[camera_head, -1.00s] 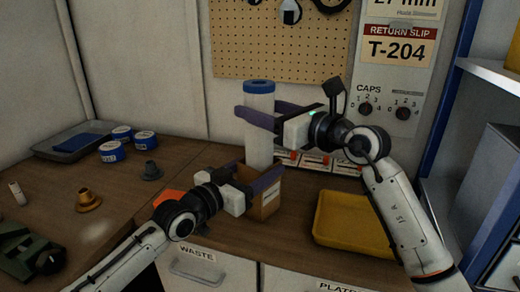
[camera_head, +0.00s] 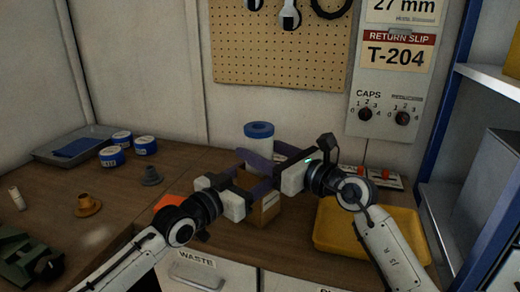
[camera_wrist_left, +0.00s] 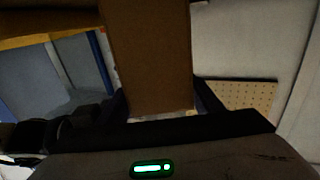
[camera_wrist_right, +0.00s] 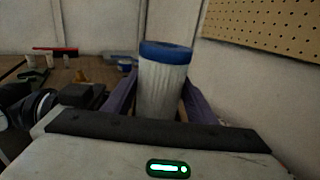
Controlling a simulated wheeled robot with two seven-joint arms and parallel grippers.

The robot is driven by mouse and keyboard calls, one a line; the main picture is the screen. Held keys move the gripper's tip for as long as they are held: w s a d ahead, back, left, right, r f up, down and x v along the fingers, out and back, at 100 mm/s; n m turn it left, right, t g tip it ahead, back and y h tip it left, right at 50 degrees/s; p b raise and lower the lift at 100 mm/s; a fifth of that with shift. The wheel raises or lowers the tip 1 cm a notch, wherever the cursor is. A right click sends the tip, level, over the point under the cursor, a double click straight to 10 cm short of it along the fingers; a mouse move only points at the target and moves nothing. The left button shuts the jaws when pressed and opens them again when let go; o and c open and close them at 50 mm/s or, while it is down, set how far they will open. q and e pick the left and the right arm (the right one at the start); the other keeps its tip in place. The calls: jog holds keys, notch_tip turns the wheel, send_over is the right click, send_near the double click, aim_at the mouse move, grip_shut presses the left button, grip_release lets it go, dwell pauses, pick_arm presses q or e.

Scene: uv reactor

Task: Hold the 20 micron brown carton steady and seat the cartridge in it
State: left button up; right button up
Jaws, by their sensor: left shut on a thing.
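The brown carton (camera_head: 270,206) stands upright on the bench; its label is too small to read. It also fills the upper middle of the left wrist view (camera_wrist_left: 150,55). My left gripper (camera_head: 252,180) is shut on it from the left. The white cartridge with a blue cap (camera_head: 259,131) stands upright with its lower part hidden behind the carton and grippers, apparently inside the carton. My right gripper (camera_head: 262,164) has its fingers on both sides of the cartridge below the cap, as the right wrist view shows of the pleated cartridge body (camera_wrist_right: 161,88).
A yellow tray (camera_head: 328,236) lies just right of the carton. An orange object (camera_head: 168,202) lies by my left arm. Blue-and-white tubs (camera_head: 112,157), a grey flanged piece (camera_head: 151,176) and a brass-coloured one (camera_head: 87,206) stand at the left. A pegboard (camera_head: 280,60) hangs behind.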

jog(key=o, duration=0.4)
jog(key=shift+r, duration=0.1)
jog(key=v, duration=1.2)
jog(key=shift+r, duration=0.1)
pick_arm(q)
jog(key=o, duration=1.1)
